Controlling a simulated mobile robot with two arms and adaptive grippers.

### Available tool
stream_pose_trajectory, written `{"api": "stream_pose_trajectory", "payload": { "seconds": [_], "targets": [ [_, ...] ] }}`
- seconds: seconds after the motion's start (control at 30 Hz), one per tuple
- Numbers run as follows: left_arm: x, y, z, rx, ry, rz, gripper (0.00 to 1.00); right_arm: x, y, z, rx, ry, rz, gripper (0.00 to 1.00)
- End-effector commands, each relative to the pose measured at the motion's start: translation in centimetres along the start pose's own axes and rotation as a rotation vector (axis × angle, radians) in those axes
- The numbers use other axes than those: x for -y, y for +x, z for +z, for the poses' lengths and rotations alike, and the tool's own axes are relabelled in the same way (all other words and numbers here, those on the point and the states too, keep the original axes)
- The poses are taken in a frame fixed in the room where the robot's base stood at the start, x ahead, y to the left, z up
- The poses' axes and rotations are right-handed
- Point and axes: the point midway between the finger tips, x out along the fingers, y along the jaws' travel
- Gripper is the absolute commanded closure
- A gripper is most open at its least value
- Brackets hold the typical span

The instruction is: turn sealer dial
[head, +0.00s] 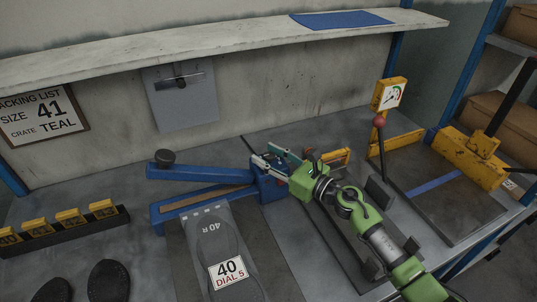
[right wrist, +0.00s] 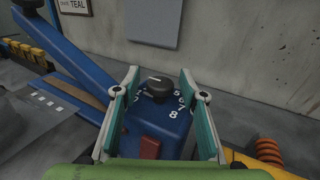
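The blue sealer (head: 200,173) stands mid-bench, its long arm raised. Its black dial (right wrist: 159,90) sits on the blue end housing (right wrist: 170,125); a white pointer mark shows near the knob's far side. White numerals, 5 to 8 among them, curve along its right; those on the left are mostly hidden. My right gripper (right wrist: 158,76) is open, one finger on each side of the dial, with gaps visible; I cannot tell the height. In the head view my right gripper (head: 274,158) is over the housing and hides the dial. My left gripper is not in view.
A card reading "40 DIAL 5" (head: 228,270) lies on a sole pouch marked 40R (head: 212,235). A wall sign (head: 45,118) reads size 41, teal. A red-knobbed lever (head: 380,122) and a gauge (head: 391,96) stand right of my arm. A red block (right wrist: 150,148) is on the housing.

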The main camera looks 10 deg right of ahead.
Motion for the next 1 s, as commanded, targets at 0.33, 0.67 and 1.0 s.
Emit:
{"api": "stream_pose_trajectory", "payload": {
  "seconds": [0.33, 0.67, 1.0],
  "targets": [
    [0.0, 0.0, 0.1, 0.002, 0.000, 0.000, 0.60, 0.0, 0.0, 0.0, 0.000, 0.000, 0.000, 0.95],
    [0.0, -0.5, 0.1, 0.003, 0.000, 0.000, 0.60, 0.0, 0.0, 0.1, 0.000, 0.001, -0.017, 1.00],
    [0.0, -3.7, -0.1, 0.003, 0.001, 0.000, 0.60, -0.1, 0.0, 0.5, -0.002, 0.003, -0.175, 1.00]
  ]
}}
